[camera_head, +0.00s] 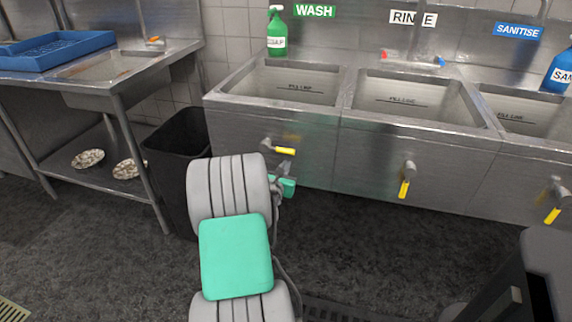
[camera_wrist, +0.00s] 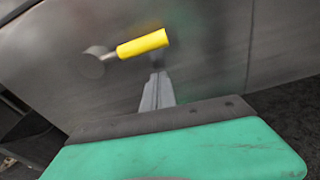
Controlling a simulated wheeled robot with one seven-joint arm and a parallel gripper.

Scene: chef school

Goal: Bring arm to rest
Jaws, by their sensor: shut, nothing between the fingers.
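My arm stretches forward from the bottom of the head view, low in front of the wash sink. My gripper (camera_wrist: 157,92) shows in the wrist view as narrow grey fingers beyond a green and dark housing. The fingers are together with nothing between them. A yellow-handled valve (camera_wrist: 142,44) on the sink front appears just above the fingertips in the wrist view. The same valve (camera_head: 285,151) shows in the head view just above the end of my arm. I cannot tell whether the fingers touch the sink front. In the head view my fingers are mostly hidden by the arm.
Steel sinks (camera_head: 340,145) span the back, with other yellow valves (camera_head: 404,188) protruding. A black bin (camera_head: 176,150) stands left, close to my arm. A steel table (camera_head: 120,90) holds a blue rack (camera_head: 55,50). Dark floor (camera_head: 390,250) lies open to the right of my arm.

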